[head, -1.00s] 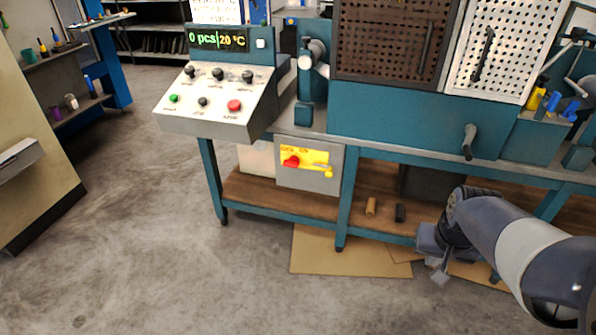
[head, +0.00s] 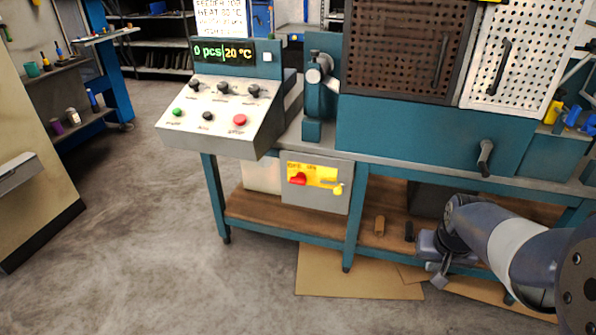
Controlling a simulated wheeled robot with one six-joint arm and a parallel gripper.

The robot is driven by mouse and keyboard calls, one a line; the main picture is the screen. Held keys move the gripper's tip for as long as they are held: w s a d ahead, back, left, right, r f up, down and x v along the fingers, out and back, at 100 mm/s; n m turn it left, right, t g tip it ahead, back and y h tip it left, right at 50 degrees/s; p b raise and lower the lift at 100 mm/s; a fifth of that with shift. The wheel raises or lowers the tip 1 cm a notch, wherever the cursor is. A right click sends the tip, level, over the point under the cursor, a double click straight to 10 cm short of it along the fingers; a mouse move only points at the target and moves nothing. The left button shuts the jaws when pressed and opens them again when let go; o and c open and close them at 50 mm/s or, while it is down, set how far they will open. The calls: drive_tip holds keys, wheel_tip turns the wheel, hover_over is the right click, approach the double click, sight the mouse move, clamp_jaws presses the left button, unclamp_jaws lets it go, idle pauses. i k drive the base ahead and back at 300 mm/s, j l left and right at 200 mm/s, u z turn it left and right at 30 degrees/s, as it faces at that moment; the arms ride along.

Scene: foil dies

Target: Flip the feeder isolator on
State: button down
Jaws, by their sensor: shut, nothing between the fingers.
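The feeder isolator is a grey box (head: 316,197) with a yellow plate (head: 318,175) and a red handle (head: 297,179). It hangs under the bench at the left, above the lower shelf. A small yellow piece (head: 338,189) hangs at the plate's right. The plate's lettering seems to read OFF and ON, but the handle's exact setting is too small to tell. My gripper (head: 438,281) is at the lower right, below and right of the box and well apart from it, pointing down. It is shut and empty.
A control panel (head: 215,112) with buttons, knobs and a display stands above the box. A bench leg (head: 355,220) stands between the box and my gripper. Cardboard (head: 340,275) lies on the floor; the left floor is clear.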

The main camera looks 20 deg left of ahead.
sight(300, 179)
drive_tip(key=i+j, duration=0.25)
drive_tip(key=j, duration=0.15)
drive_tip(key=i+j, duration=0.25)
drive_tip(key=j, duration=0.15)
drive_tip(key=i+j, duration=0.25)
drive_tip(key=j, duration=0.15)
drive_tip(key=i+j, duration=0.25)
drive_tip(key=j, duration=0.15)
drive_tip(key=i+j, duration=0.25)
drive_tip(key=j, duration=0.15)
